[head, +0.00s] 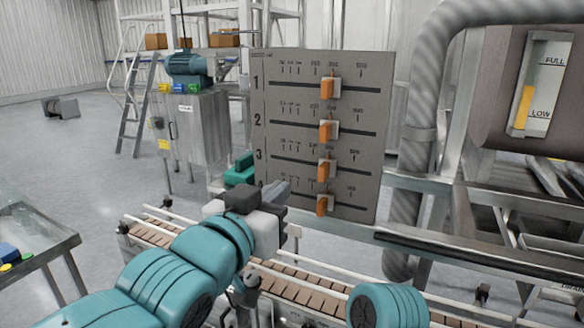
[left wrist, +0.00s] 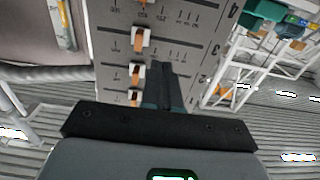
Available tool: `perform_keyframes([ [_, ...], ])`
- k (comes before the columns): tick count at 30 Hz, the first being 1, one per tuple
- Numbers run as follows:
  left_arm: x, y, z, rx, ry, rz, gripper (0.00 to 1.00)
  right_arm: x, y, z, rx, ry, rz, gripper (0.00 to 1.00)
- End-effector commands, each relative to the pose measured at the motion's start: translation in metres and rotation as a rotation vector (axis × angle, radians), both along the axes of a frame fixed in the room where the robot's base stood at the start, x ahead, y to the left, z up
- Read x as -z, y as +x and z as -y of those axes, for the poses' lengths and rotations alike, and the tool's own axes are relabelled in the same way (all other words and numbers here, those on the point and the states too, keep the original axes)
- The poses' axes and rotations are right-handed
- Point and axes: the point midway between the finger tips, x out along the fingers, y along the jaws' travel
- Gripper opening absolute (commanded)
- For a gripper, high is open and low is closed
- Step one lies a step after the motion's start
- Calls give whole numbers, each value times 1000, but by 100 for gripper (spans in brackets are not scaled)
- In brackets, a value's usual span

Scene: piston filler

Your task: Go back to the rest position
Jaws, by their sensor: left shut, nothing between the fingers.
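A grey panel (head: 284,135) carries several horizontal slider rows marked with scales. Each row has an orange knob, including knob 1 (head: 328,89), knob 2 (head: 326,131), knob 3 (head: 324,171) and knob 4 (head: 322,206). The knobs sit roughly in one column, right of the panel's middle. My left gripper (head: 279,189) is shut and empty at the panel's lower left, covering the left part of row 4. In the left wrist view the panel (left wrist: 190,18) appears upside down, and the shut fingers (left wrist: 167,82) point at it with no knob between them. My right gripper is out of view.
A conveyor (head: 290,288) with brown slats runs below the panel. A thick ribbed pipe (head: 415,160) and a hopper with a level gauge (head: 541,85) stand at right. A metal table (head: 45,250) is at left. Open floor lies behind it.

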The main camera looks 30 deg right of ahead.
Motion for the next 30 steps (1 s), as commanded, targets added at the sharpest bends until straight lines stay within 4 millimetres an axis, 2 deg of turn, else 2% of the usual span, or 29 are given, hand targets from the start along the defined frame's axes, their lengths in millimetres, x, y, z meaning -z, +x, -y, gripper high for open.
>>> perform_keyframes([
  [13,1,3,-2,-6,0,-1,0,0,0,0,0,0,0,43],
  [14,2,7,-6,-13,1,-4,0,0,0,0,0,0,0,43],
  [17,21,35,-26,-68,12,-38,0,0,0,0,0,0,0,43],
  [20,69,79,-59,-150,48,-114,0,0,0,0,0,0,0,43],
  [21,96,94,-73,-180,71,-158,0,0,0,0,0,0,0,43],
  [23,140,112,-95,-222,102,-233,0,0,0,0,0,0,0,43],
  [24,170,120,-110,-250,120,-287,0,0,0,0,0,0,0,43],
  [26,215,129,-132,-288,142,-372,0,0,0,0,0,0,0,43],
  [27,245,131,-147,-313,157,-429,0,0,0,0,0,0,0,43],
  [29,291,130,-170,-348,176,-520,0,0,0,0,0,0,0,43],
  [30,321,127,-185,-371,187,-581,0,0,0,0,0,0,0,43],
])
